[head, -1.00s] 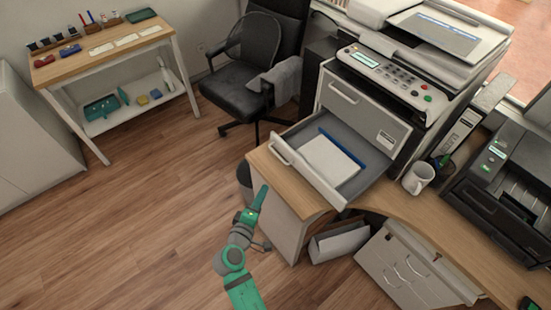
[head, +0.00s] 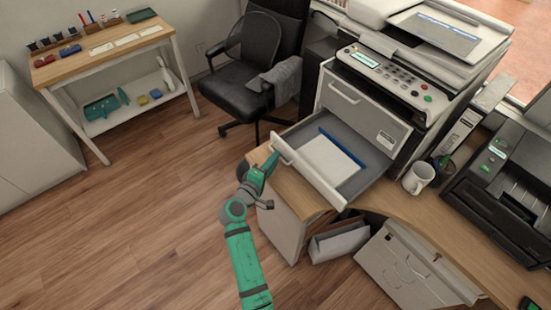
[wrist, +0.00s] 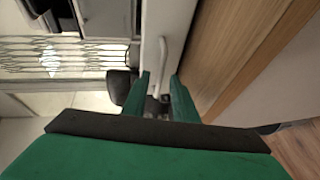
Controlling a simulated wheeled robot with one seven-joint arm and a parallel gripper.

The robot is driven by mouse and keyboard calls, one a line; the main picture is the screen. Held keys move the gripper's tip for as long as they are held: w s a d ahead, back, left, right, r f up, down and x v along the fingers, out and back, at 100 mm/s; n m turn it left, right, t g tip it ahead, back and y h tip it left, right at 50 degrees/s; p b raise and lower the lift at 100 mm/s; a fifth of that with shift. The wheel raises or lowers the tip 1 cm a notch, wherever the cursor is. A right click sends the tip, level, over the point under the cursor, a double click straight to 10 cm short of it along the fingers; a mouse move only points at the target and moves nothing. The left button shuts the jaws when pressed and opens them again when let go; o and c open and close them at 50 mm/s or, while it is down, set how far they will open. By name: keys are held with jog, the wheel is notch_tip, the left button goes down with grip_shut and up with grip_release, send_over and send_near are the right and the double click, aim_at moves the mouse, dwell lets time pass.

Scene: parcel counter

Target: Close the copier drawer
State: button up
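The copier drawer (head: 312,181) is pulled out from the grey-white copier (head: 372,100) and holds a stack of white paper (head: 330,160) with a blue edge. My green gripper (head: 271,160) is just in front of the left part of the drawer front, by its handle (head: 282,153). In the wrist view, my gripper (wrist: 161,76) has its two fingers apart with nothing between them. The drawer handle (wrist: 163,58) shows just beyond the fingertips, on the pale drawer front. I cannot tell whether a fingertip touches it.
A wooden desk (head: 400,215) lies under the drawer, with a white mug (head: 418,178) and a black printer (head: 505,180) to the right. A black chair (head: 255,75) stands behind left. The wooden floor on the left (head: 120,220) is clear.

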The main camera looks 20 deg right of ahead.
jog(key=shift+x, duration=0.85)
grip_shut()
jog(key=shift+w+a, duration=0.1)
jog(key=shift+a, duration=0.1)
dwell(0.7)
